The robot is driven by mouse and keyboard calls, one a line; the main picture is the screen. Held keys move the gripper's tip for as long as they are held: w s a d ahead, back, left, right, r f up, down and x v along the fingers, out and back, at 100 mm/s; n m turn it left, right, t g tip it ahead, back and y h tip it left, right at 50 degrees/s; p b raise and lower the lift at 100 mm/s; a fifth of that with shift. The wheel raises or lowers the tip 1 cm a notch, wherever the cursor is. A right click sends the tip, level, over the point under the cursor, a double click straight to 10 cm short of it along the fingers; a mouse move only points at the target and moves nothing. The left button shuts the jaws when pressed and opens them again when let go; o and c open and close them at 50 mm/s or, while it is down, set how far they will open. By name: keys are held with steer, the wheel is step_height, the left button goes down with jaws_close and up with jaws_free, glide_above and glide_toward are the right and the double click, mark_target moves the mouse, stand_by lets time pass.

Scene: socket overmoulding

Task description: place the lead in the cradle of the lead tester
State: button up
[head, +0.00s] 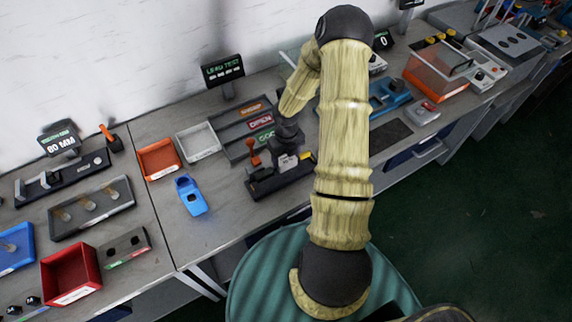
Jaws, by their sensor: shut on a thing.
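My arm reaches over the bench, and my gripper (287,146) points down above the black base of the lead tester (262,187). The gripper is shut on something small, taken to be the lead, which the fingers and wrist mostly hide. The tester has an orange lever (252,147) at its left, just left of my gripper, and grey blocks on its base. I cannot make out the cradle or whether the lead touches it. The lead test display (222,70) stands at the back, with dashes under its title.
A tray with labelled slots (232,133) lies behind the tester. A white bin (198,142) and an orange bin (159,159) stand to its left, with a blue tool (191,196) in front. Bare bench (215,235) lies front left of the tester.

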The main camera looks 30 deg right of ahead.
mark_target(286, 165)
steer(key=shift+f, duration=0.15)
steer(key=shift+f, duration=2.2)
steer(key=shift+f, duration=0.2)
steer(key=o, duration=1.1)
steer(key=shift+r, duration=0.1)
step_height(286, 165, up, 12)
steer(key=shift+r, duration=0.1)
steer(key=shift+r, duration=0.1)
